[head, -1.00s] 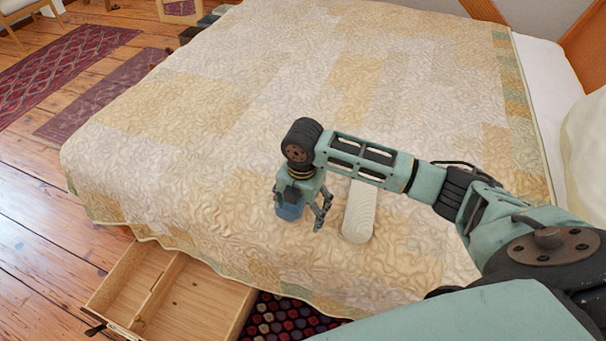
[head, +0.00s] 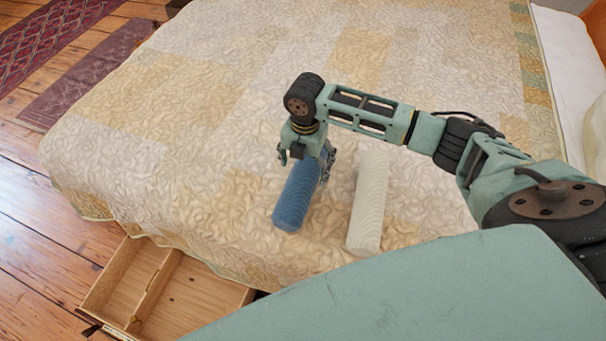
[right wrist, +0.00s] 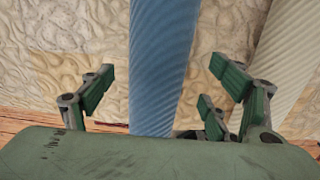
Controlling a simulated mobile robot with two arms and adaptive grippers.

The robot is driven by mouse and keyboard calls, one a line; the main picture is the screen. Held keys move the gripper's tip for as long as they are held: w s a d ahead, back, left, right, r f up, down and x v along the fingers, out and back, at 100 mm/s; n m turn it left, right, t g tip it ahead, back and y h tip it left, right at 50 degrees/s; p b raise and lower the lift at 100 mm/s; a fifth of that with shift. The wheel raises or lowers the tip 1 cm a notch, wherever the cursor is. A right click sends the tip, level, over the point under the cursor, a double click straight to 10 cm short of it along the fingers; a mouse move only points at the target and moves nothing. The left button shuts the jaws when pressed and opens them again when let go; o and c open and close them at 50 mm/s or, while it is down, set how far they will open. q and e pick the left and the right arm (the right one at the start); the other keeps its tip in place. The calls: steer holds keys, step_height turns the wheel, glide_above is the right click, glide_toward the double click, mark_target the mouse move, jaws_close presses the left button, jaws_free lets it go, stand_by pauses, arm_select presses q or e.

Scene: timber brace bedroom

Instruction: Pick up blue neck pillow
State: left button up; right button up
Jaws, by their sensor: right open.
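The blue neck pillow (head: 297,196) is a ribbed cylinder lying on the bed in the head view. My right gripper (head: 306,158) is over its far end and hides that part. In the right wrist view the blue pillow (right wrist: 160,65) runs between the spread fingers of the right gripper (right wrist: 160,88), with a gap on each side. The right gripper is open and holds nothing. My left gripper is not in view.
A white ribbed cylindrical pillow (head: 367,205) lies just right of the blue one; it also shows in the right wrist view (right wrist: 288,50). The quilted bed (head: 220,90) is otherwise clear. An open wooden drawer (head: 190,290) juts out below the bed's near left edge.

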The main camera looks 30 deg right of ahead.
mark_target(303, 171)
steer(key=f, duration=0.5)
steer(key=shift+s+a, duration=0.1)
steer(key=shift+a, duration=0.2)
steer(key=shift+f, duration=0.3)
steer(key=c, duration=0.9)
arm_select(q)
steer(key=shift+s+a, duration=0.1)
arm_select(e)
steer(key=c, duration=0.6)
